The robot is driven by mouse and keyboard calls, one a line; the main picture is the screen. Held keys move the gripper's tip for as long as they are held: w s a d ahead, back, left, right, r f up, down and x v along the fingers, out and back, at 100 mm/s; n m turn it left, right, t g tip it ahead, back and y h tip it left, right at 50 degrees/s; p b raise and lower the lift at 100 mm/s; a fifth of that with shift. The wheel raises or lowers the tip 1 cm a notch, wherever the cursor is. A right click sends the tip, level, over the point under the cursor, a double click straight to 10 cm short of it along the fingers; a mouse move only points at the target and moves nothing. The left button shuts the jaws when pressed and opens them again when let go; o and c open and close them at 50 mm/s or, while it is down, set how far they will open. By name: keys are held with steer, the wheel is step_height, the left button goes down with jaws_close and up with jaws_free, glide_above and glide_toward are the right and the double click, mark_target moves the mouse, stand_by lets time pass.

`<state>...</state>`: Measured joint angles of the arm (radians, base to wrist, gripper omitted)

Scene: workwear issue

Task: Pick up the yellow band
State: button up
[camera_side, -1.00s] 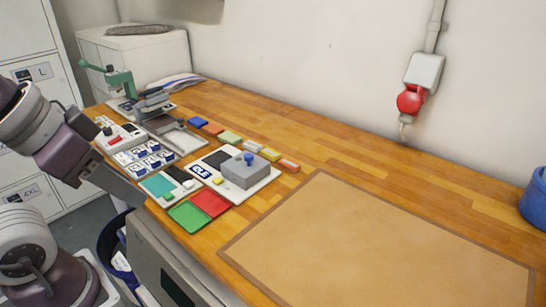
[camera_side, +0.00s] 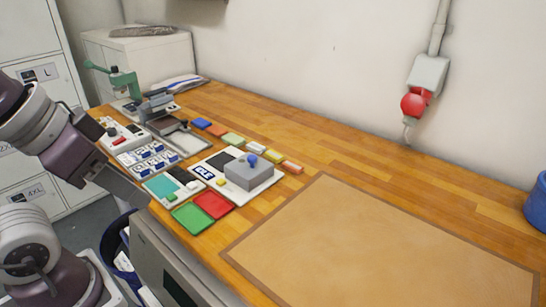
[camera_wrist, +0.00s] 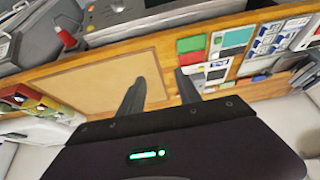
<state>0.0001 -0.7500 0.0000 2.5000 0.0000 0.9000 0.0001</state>
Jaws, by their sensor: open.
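A row of small coloured pieces lies along the back of the wooden bench in the side view. A yellow piece (camera_side: 271,156), which looks like the yellow band, lies near the right end of that row, behind the grey box. In the side view my gripper (camera_side: 125,188) is at the left, well away from the row. I cannot make out the yellow pieces in the wrist view.
The grey box (camera_side: 247,175) with a blue knob stands on a white board. Green (camera_side: 193,216) and red (camera_side: 212,205) pads lie at the front edge. A green-handled press (camera_side: 122,82) stands at the back left. The brown mat (camera_side: 350,240) is bare.

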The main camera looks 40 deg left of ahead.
steer(key=shift+o, duration=0.5)
steer(key=w+a+r+n+g+h, duration=0.1)
steer(key=w+a+r+n, duration=0.15)
steer(key=w, duration=0.45)
steer(key=w+a+r+n+h, duration=0.1)
steer(key=w+r+n, duration=0.2)
steer(key=w, duration=0.4)
steer(key=n+g+y, duration=0.3)
steer(key=n+y, duration=0.3)
steer(key=n, duration=0.1)
glide_above(274, 155)
steer(key=s+d, duration=0.1)
steer(key=d, duration=0.2)
step_height(274, 155, down, 21)
steer(key=x, duration=0.7)
steer(key=shift+f, duration=0.3)
jaws_close()
